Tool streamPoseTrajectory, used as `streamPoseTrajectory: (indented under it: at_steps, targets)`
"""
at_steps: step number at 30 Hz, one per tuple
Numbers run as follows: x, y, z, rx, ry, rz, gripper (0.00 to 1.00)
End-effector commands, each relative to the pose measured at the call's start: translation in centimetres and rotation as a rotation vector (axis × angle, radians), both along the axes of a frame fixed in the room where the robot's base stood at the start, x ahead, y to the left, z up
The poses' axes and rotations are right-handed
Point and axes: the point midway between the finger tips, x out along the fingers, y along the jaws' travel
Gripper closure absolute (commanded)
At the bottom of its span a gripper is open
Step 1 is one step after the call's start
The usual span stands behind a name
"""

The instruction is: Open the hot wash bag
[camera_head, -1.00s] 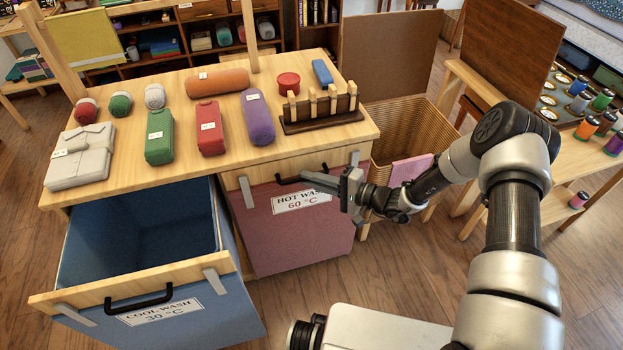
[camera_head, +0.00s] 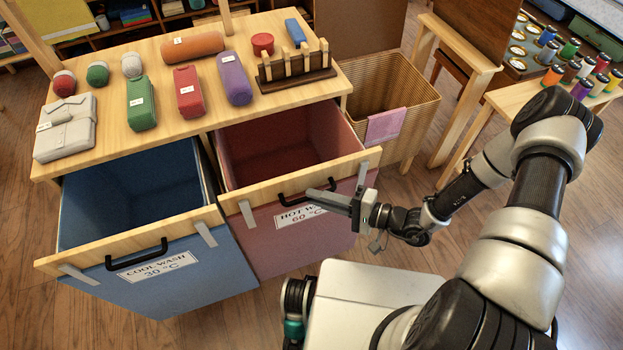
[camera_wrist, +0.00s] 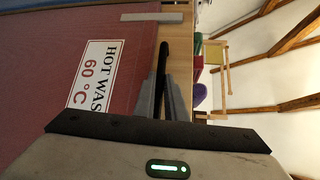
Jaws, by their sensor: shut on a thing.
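The hot wash bag (camera_head: 270,243) is a red fabric bin with a wooden front rail, pulled out from under the table, and its empty-looking red inside shows from above. Its white "HOT WASH 60 °C" label also shows in the wrist view (camera_wrist: 95,75). My gripper (camera_head: 326,194) is shut on the black handle (camera_head: 290,194) at the front rail. In the wrist view the dark handle (camera_wrist: 163,70) lies between the fingers. Part of the label is hidden behind my gripper.
The blue cool wash bag (camera_head: 190,285) stands pulled out on the left, beside the red one. Rolls and a folded grey bundle (camera_head: 65,130) lie on the wooden table (camera_head: 110,160). A wicker basket (camera_head: 410,105) with a pink cloth stands to the right.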

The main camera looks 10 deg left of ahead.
Motion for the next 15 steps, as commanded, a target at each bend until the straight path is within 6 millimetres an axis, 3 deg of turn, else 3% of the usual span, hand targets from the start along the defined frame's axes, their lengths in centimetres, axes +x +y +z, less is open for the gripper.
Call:
streamPoseTrajectory:
  at_steps: [6,15]
  targets:
    - [-1.4,-0.8,0.1,0.002,0.0,0.0,1.0]
    - [-1.4,-0.9,0.0,0.002,-0.001,0.0,1.0]
